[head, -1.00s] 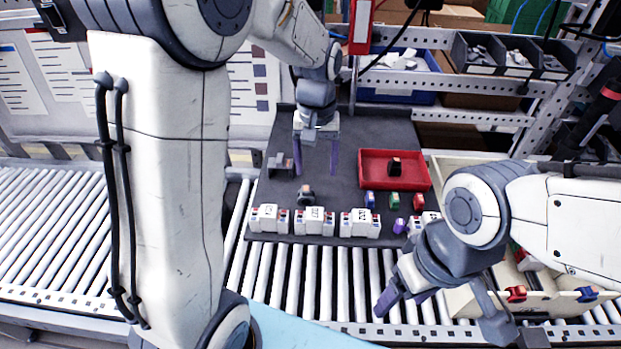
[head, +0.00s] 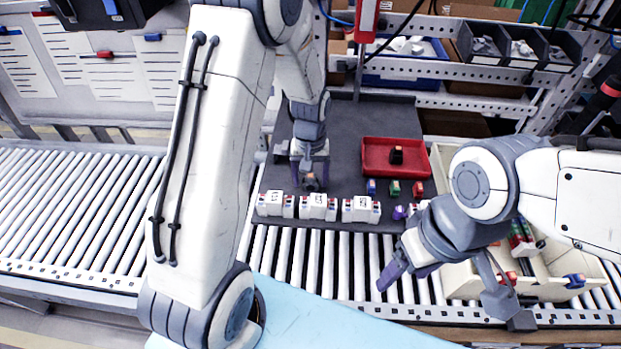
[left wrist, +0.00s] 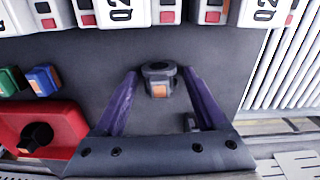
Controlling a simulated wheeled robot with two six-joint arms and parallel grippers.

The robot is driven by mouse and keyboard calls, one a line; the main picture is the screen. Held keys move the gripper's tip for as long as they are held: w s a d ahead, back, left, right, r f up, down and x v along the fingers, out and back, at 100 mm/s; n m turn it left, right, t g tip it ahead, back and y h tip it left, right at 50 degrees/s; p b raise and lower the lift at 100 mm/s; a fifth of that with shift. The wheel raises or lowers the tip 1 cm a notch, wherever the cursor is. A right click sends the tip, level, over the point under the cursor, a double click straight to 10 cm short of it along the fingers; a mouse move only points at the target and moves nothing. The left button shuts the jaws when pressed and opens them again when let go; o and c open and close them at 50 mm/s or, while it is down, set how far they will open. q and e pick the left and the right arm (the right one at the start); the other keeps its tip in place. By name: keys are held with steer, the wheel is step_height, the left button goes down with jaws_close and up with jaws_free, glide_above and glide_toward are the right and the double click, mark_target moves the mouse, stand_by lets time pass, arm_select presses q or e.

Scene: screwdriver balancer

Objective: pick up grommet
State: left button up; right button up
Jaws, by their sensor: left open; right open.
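A small dark grey ring-shaped part with an orange label, which looks like the grommet (left wrist: 158,78), stands on the dark mat. In the head view the grommet (head: 311,184) is partly covered by my left gripper (head: 310,180). In the left wrist view my left gripper (left wrist: 160,72) is open, with one purple finger on each side of the grommet and gaps between. The fingers do not visibly touch it. My right gripper (head: 404,276) is open and empty over the rollers at the front right.
White numbered blocks (head: 318,207) stand in a row along the mat's front edge. A red tray (head: 375,168) holds a black part (head: 396,155); small coloured pieces (head: 394,187) stand before it. Another grey part (left wrist: 192,122) is near one finger. A cream bin (head: 455,282) stands at right.

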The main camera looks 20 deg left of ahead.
arm_select(q)
jaws_close()
steer(key=shift+r, duration=0.15)
